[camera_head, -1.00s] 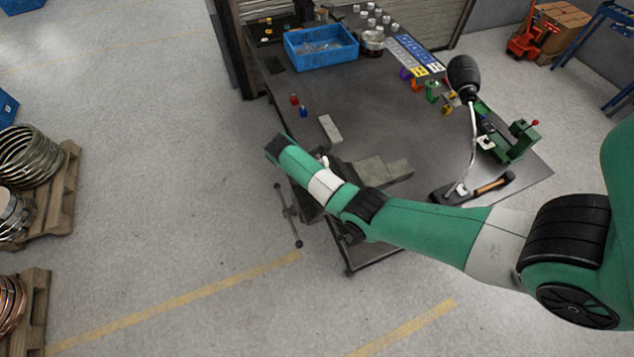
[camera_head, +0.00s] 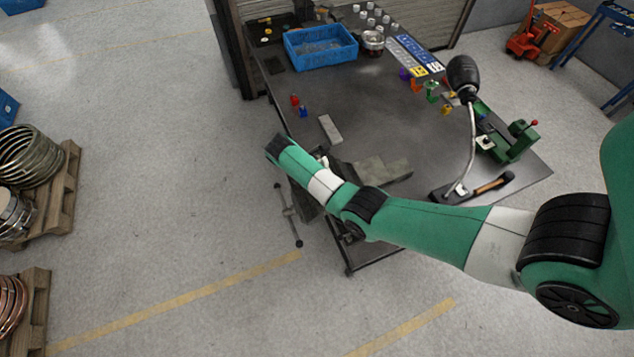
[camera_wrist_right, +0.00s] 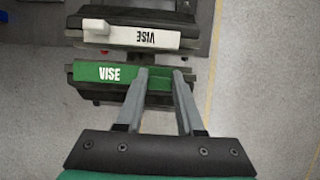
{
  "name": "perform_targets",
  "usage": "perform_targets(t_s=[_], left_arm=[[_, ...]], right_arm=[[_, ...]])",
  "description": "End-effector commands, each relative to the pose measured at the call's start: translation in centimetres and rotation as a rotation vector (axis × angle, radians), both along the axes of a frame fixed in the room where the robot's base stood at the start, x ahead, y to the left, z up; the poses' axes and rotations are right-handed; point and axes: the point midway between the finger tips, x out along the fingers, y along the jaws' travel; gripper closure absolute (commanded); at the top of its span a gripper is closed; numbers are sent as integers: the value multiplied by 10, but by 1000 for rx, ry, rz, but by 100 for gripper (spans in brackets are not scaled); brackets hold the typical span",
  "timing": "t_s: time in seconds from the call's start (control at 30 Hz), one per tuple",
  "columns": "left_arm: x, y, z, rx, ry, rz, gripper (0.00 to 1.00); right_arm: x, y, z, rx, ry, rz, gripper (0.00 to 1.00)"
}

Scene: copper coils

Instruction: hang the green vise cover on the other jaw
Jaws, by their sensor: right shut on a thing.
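In the right wrist view, the green vise cover (camera_wrist_right: 109,72) is a flat strip lettered VISE, lying along the near dark jaw (camera_wrist_right: 90,87); I cannot tell if it touches the jaw. My right gripper (camera_wrist_right: 160,72) is shut on it, right of the lettering, with green showing between the fingertips. A white cover (camera_wrist_right: 140,37), its lettering upside down in this view, sits along the opposite jaw. In the head view, my right arm hides the covers and gripper; part of the vise (camera_head: 304,199) shows below the arm. My left gripper is not in view.
The vise handle (camera_head: 289,215) sticks out beyond the bench's left edge. The bench (camera_head: 365,115) carries a grey bar (camera_head: 328,129), a blue crate (camera_head: 320,47), a lamp (camera_head: 464,76) and a green machine (camera_head: 513,144). Open floor lies left of the bench.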

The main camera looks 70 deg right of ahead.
Motion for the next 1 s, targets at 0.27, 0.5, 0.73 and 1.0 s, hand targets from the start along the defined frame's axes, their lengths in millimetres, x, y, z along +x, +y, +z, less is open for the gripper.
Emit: perform_targets(t_s=[0.27,0.5,0.73,1.0], left_arm=[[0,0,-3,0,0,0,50],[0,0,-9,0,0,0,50],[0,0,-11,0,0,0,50],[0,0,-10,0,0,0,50]], right_arm=[[0,0,-4,0,0,0,100],[0,0,-11,0,0,0,100],[0,0,-14,-1,-1,0,100],[0,0,-13,-1,-1,0,100]])
